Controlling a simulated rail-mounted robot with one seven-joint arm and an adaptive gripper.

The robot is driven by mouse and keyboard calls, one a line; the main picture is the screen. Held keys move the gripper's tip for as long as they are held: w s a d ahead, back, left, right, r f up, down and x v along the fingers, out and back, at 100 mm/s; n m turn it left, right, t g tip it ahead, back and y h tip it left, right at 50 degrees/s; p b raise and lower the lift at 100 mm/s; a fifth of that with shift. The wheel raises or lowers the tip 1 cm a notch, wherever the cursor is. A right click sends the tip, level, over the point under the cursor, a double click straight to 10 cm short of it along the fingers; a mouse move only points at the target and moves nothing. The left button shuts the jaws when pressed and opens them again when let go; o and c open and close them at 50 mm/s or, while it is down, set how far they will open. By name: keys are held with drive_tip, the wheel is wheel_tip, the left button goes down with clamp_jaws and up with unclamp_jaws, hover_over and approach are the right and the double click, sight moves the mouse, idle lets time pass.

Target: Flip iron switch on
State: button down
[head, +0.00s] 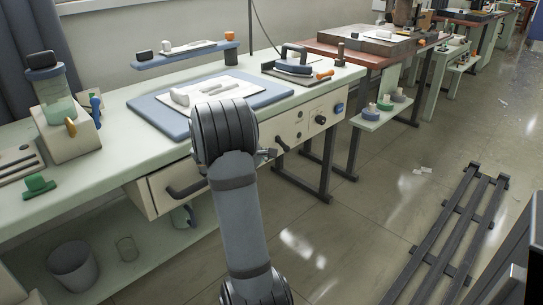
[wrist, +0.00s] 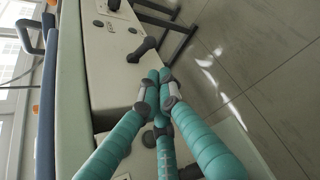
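The iron (head: 293,66), dark with a looped handle, stands on its rest at the back right of the bench. The bench's cream front panel (head: 293,128) carries a black knob (head: 320,119), a blue knob (head: 339,108) and smaller dark knobs; I cannot tell which is the iron switch. In the wrist view the black knob (wrist: 114,4) is at the top edge. My gripper (wrist: 160,77) has teal fingers with their tips together and nothing visible between them. It is beside the panel, apart from the knobs. In the head view my arm mostly hides it.
A dark drawer handle (wrist: 143,50) juts out just beyond my fingertips. Another drawer handle (head: 186,189) is at the left. A blue pressing mat (head: 275,97) lies on the bench. A dark slatted rack (head: 443,232) lies on the floor at right; floor in front of the bench is open.

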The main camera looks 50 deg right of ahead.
sight(283, 146)
drive_tip(key=b+x, duration=0.1)
drive_tip(key=x, duration=0.8)
drive_tip(key=shift+b, duration=0.4)
drive_tip(key=shift+w+p, duration=0.1)
drive_tip(key=shift+p, duration=0.2)
